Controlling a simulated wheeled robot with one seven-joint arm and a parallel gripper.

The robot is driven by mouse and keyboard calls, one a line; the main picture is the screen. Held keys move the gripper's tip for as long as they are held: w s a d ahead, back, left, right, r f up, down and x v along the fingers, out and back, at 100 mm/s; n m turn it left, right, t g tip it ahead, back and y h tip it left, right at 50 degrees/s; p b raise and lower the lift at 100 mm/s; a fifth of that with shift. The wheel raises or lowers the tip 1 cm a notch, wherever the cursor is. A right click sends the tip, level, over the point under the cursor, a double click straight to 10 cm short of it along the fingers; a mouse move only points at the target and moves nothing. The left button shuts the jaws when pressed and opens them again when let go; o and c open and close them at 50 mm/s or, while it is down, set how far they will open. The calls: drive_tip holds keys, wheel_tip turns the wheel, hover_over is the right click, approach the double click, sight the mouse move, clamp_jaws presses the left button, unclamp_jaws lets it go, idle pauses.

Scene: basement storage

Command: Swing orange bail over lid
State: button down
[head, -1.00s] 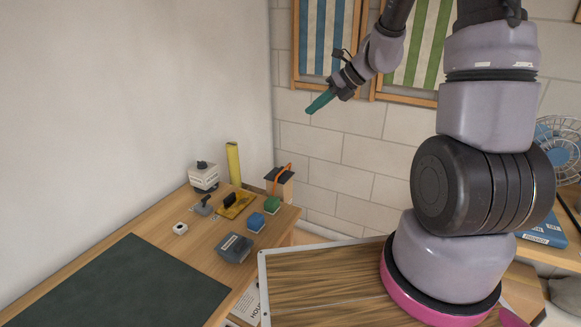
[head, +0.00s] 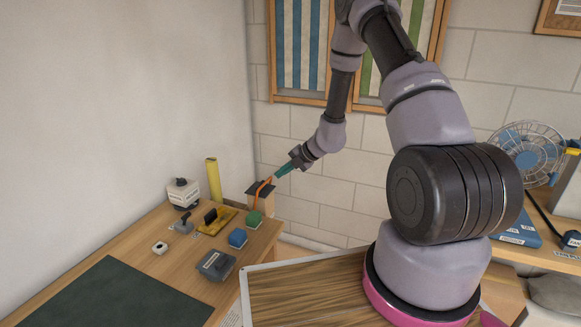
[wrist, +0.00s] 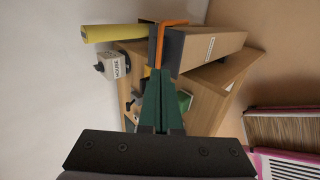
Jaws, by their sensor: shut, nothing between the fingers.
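The orange bail (head: 263,187) stands raised and tilted at the dark lid (head: 252,187) of a light wooden box (head: 265,203) at the table's far right corner. In the wrist view, the bail (wrist: 160,42) runs beside the dark lid (wrist: 174,48) and bends over near the top; the box (wrist: 215,47) extends to the right. My gripper (head: 278,174) has teal fingers, shut and empty, just right of the bail's upper part. In the wrist view, my fingertips (wrist: 158,72) reach the bail's near end; I cannot tell whether they touch.
Green (head: 254,217) and blue (head: 238,238) blocks, a grey case (head: 215,265), a yellow tray (head: 214,221) and a yellow roll (head: 213,180) stand nearby on the table. The white wall is at left, the block wall behind. The dark mat (head: 115,295) is clear.

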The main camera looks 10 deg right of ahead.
sight(266, 183)
drive_tip(key=x, duration=0.5)
drive_tip(key=shift+w+a+f, duration=0.2)
drive_tip(key=shift+w+f, duration=0.05)
drive_tip(key=shift+a, duration=0.1)
drive_tip(key=shift+w+a+r, duration=0.2)
drive_tip(key=shift+w+a, duration=0.2)
drive_tip(key=shift+a, duration=0.2)
drive_tip(key=shift+w+a+r, duration=0.2)
drive_tip(key=shift+w+a, duration=0.25)
drive_tip(key=shift+a, duration=0.15)
drive_tip(key=shift+d, duration=0.1)
